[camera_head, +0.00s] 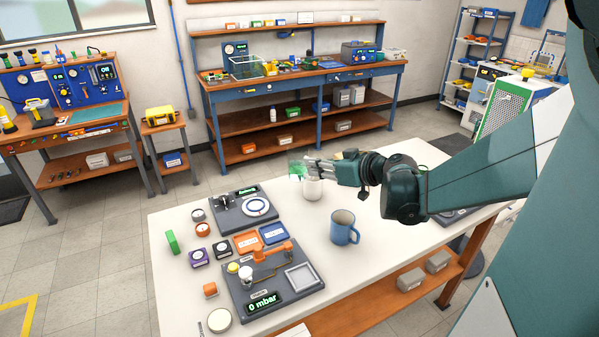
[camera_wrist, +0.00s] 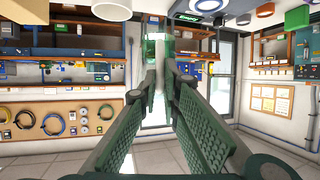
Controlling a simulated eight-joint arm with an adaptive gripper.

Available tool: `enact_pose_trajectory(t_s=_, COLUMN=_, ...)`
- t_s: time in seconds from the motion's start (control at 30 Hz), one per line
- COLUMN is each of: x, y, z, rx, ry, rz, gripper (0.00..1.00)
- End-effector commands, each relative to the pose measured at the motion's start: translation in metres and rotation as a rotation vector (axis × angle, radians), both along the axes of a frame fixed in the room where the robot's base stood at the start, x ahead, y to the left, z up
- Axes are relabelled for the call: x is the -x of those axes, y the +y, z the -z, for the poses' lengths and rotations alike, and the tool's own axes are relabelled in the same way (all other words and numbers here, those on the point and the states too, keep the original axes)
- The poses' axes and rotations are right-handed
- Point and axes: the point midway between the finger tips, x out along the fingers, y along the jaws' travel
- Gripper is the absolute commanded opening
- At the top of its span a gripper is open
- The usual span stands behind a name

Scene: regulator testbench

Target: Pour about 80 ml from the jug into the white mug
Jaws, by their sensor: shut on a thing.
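My gripper (camera_head: 312,167) is shut on a small clear green-tinted vessel, the jug (camera_head: 296,170), above the white table. The jug also shows at the fingertips in the wrist view (camera_wrist: 151,48), partly hidden by the fingers. Its tilt and liquid level are too small to tell. The white mug (camera_head: 313,190) stands upright on the table just below my gripper, its top partly covered by the jug and fingers. Whether the jug touches the mug, and what is in the mug, I cannot tell.
A blue mug (camera_head: 343,229) stands nearer on the table (camera_head: 180,290). A dark plate with a round dial (camera_head: 256,206) lies left of the white mug. A regulator board with a "0 mbar" display (camera_head: 264,302) and several small blocks are in front.

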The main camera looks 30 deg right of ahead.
Motion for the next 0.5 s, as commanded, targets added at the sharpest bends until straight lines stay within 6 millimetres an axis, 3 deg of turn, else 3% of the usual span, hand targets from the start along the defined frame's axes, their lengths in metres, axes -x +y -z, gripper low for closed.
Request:
enact_pose_trajectory(t_s=0.23, x=-0.005, y=0.027, z=-0.005, rx=-0.001, ry=0.001, rz=-0.085, gripper=0.0)
enact_pose_trajectory(t_s=0.5, x=-0.004, y=0.026, z=0.014, rx=0.0, ry=0.001, rz=-0.082, gripper=0.0)
